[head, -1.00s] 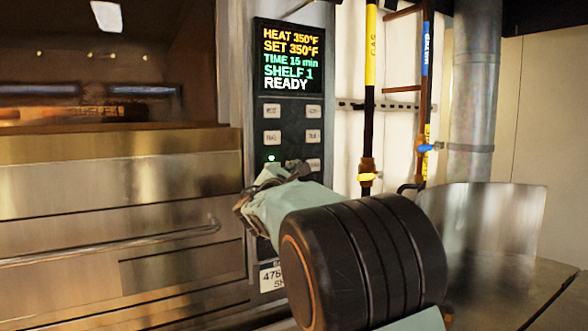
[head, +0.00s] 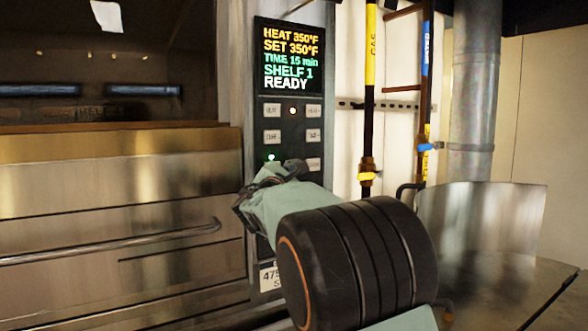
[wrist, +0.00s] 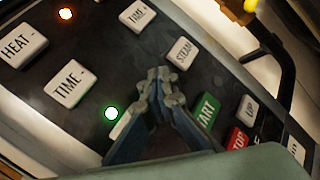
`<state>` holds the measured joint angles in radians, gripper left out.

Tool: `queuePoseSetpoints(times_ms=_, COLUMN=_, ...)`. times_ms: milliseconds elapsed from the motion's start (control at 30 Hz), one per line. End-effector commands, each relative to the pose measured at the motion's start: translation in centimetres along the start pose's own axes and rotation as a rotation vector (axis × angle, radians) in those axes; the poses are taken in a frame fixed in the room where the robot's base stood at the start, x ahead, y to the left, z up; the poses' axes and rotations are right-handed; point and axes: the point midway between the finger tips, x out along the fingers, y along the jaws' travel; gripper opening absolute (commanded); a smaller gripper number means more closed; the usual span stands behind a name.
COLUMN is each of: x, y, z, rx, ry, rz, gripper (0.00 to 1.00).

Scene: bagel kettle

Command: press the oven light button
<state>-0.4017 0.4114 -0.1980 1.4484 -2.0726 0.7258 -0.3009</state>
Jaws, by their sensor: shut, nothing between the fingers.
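The oven control panel (head: 292,143) stands upright right of the oven door. My gripper (head: 262,184) is shut and empty in front of its lower part. In the wrist view the fingertips (wrist: 160,76) are together over the panel, between the STEAM button (wrist: 181,52) and a pale button (wrist: 122,124) beside a lit green lamp (wrist: 111,113). My left finger covers much of this pale button, and its label cannot be read. No label reading LIGHT is visible. The green START button (wrist: 205,110) is partly behind my right finger. I cannot tell whether the fingertips touch the panel.
The HEAT- (wrist: 22,44), TIME- (wrist: 70,85) and TIME+ (wrist: 137,14) buttons lie above; red STOP (wrist: 238,142) and UP (wrist: 248,108) are to the right. Pipes with yellow (head: 368,176) and blue valves (head: 428,147) and a metal surface (head: 490,230) are right of the panel.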

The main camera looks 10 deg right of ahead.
Motion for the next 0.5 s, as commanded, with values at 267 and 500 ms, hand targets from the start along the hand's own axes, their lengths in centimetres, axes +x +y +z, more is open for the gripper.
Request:
queuePoseSetpoints(times_ms=267, x=-0.51, y=-0.44, z=0.24, rx=0.000, ry=0.001, rz=0.000, gripper=0.00)
queuePoseSetpoints(times_ms=500, x=-0.58, y=-0.50, z=0.31, rx=0.000, ry=0.000, rz=0.000, gripper=0.00)
